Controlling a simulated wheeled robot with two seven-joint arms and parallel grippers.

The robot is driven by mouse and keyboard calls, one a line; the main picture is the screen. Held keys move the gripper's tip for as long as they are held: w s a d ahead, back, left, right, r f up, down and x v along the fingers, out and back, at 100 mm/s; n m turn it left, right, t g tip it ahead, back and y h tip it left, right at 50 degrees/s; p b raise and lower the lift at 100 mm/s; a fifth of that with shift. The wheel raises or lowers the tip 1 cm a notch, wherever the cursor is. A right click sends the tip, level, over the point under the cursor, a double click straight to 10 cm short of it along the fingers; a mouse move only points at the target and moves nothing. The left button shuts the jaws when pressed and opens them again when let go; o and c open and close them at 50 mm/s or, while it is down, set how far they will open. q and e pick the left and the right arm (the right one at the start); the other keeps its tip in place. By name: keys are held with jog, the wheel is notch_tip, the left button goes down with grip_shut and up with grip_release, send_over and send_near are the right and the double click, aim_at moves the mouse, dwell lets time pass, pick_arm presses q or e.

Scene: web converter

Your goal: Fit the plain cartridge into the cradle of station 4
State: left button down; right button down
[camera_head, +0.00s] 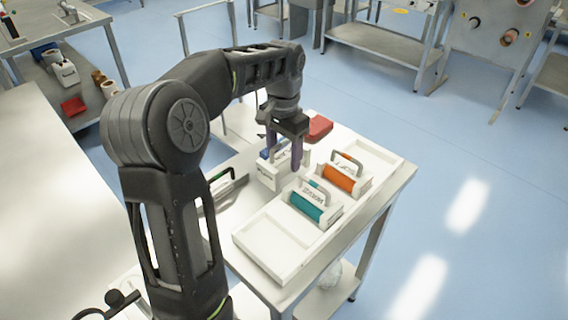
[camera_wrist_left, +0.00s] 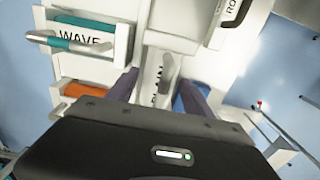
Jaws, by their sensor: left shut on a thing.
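My left gripper (camera_head: 294,160) points down over the table and is shut on the grey handle of a white cartridge (camera_head: 268,175). The left wrist view shows that handle (camera_wrist_left: 168,66) between the two fingers, with dark lettering on the white body below. Blue shows beside the cartridge in the head view (camera_head: 267,152) and beside a finger in the wrist view (camera_wrist_left: 188,102); I cannot tell whether it belongs to it. A white cradle tray (camera_head: 270,262) holds a teal cartridge (camera_head: 311,205) and an orange cartridge (camera_head: 343,180). Its near-left and far-right places look empty. Station numbers are not readable.
Another cartridge with a dark handle (camera_head: 226,184) is left of the held one, partly behind my arm. A red block (camera_head: 319,127) lies at the table's back. A side bench (camera_head: 60,100) stands at the upper left. Blue floor (camera_head: 480,160) is open to the right.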

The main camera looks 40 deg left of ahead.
aim_at(284, 164)
pick_arm(q)
notch_tip(284, 164, down, 3)
jog(key=shift+f, duration=0.1)
jog(key=shift+f, duration=0.15)
jog(key=shift+f, duration=0.1)
jog(key=c, duration=0.7)
grip_release()
